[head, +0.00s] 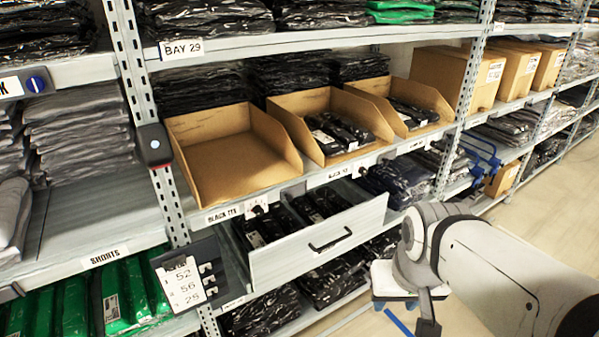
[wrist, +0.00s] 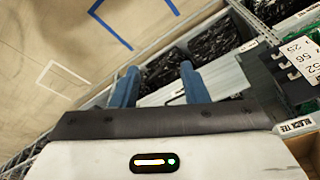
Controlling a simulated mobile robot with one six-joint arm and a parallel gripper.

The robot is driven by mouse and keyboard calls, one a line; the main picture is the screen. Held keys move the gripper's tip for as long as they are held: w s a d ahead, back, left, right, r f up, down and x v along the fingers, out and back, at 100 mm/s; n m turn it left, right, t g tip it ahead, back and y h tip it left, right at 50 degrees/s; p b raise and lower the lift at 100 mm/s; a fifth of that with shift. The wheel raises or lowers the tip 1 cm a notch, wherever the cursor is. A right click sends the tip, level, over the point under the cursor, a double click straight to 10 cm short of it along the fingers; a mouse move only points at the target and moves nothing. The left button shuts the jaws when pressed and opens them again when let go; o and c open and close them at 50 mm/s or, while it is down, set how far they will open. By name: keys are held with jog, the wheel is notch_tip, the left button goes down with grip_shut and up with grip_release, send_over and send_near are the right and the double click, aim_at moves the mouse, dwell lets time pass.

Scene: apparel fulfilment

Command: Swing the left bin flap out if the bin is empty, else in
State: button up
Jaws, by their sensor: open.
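The left bin (head: 232,170) is an open-fronted cardboard bin on the middle shelf, above a "BLACK TEE" label (head: 222,214). Its visible floor is bare. A small dark fitting (head: 257,209) sits on the shelf edge below it; I cannot tell whether this is the flap or which way it is turned. My gripper (head: 395,301) is right of and below the bins, well away from the left bin. In the wrist view my gripper (wrist: 159,82) shows two blue fingers apart with nothing between them.
The middle bin (head: 290,112) and right bin (head: 377,88) hold dark packets. A pale drawer (head: 320,243) stands pulled out below the bins. A black handheld device (head: 154,146) hangs on the left post. Open floor (head: 480,250) lies to the right.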

jog(key=w+f+t+b, duration=0.5)
jog(key=w+b, duration=0.2)
jog(key=w, duration=0.5)
jog(key=n+t+y+b, duration=0.7)
jog(key=y+b, duration=0.3)
jog(key=b, duration=0.2)
send_near(291, 198)
jog(key=x, duration=0.8)
jog(key=shift+a+f, duration=0.1)
jog(key=shift+f, duration=0.05)
grip_shut()
